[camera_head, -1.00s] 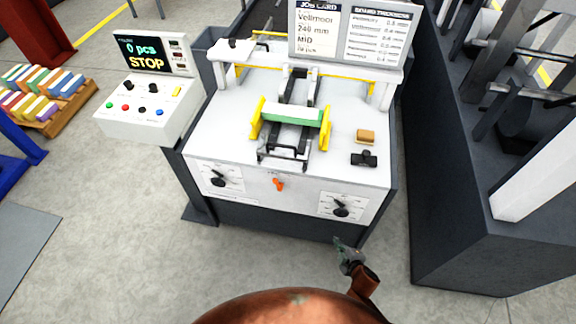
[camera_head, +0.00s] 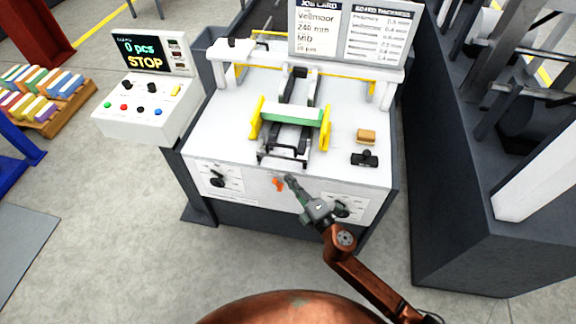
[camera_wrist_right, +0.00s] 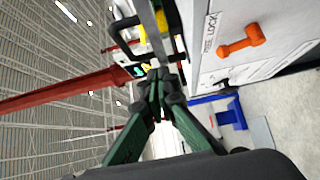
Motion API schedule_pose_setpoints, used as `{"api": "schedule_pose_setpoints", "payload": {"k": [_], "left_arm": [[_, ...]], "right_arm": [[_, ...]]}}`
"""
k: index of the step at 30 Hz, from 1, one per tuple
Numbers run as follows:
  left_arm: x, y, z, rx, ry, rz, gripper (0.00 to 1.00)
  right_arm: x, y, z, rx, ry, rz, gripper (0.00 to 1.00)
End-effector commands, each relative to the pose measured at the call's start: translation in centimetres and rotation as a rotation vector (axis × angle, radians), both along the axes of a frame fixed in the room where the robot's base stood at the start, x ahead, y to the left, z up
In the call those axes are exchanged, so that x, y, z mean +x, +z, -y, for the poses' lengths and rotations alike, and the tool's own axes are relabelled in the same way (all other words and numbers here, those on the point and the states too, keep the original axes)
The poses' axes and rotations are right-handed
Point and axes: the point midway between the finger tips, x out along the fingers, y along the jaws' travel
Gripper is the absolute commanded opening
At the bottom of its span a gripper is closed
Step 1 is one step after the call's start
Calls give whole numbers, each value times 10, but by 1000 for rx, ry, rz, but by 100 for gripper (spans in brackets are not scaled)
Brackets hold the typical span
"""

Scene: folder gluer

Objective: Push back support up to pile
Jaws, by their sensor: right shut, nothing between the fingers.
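The pile (camera_head: 293,114), a white-topped stack with a green front edge, lies between two yellow side guides (camera_head: 257,119) on the machine's white table. In front of it is a dark frame with bars (camera_head: 284,157) near the table's front edge, which seems to be the back support. My right gripper (camera_head: 289,180) is shut and empty, in front of the machine's front panel, just below and apart from the frame. In the right wrist view its fingers (camera_wrist_right: 163,82) are together, with the dark frame (camera_wrist_right: 128,38) beyond them. My left gripper is not in view.
An orange lever (camera_head: 278,184) on the front panel is close left of my right gripper; it also shows in the wrist view (camera_wrist_right: 241,40). Dials (camera_head: 342,209) flank it. A tan block (camera_head: 366,137) and a black knob (camera_head: 364,159) are on the table's right.

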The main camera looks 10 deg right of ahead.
Motion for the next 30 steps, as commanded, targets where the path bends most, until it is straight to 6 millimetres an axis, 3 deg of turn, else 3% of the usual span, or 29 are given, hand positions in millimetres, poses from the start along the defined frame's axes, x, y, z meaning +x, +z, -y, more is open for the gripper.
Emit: {"api": "schedule_pose_setpoints", "payload": {"k": [5,12,26,30], "left_arm": [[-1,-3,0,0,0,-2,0],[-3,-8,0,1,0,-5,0],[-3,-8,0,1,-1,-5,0],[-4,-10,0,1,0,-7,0]], "right_arm": [[34,0,-16,0,0,1,0],[61,-1,-3,0,0,-1,0],[67,-1,0,1,-1,-2,0],[79,-1,4,0,-1,-1,0]]}}
